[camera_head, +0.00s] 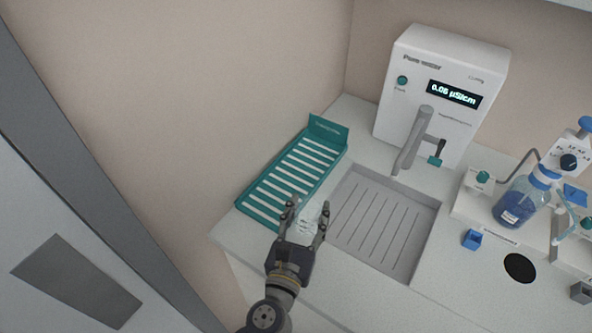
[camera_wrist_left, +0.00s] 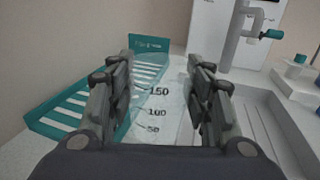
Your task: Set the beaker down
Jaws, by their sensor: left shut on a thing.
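My left gripper (camera_head: 306,219) is shut on a clear glass beaker (camera_head: 307,226). The beaker also shows in the left wrist view (camera_wrist_left: 158,110), upright between the two fingers, with the marks 150, 100 and 50 on its wall. In the head view the beaker is at the front right end of the teal slatted rack (camera_head: 262,177), close to the left edge of the sink tray. I cannot tell whether its base touches the counter. It looks empty. My right gripper is not in view.
A white water dispenser (camera_head: 440,60) reading 0.06 µS/cm stands behind the grooved sink (camera_head: 425,215), its spout over the sink. A blue-liquid bottle (camera_head: 520,203) and a small blue block (camera_head: 472,239) are at right. Bare counter (camera_head: 330,282) lies in front. A wall is at left.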

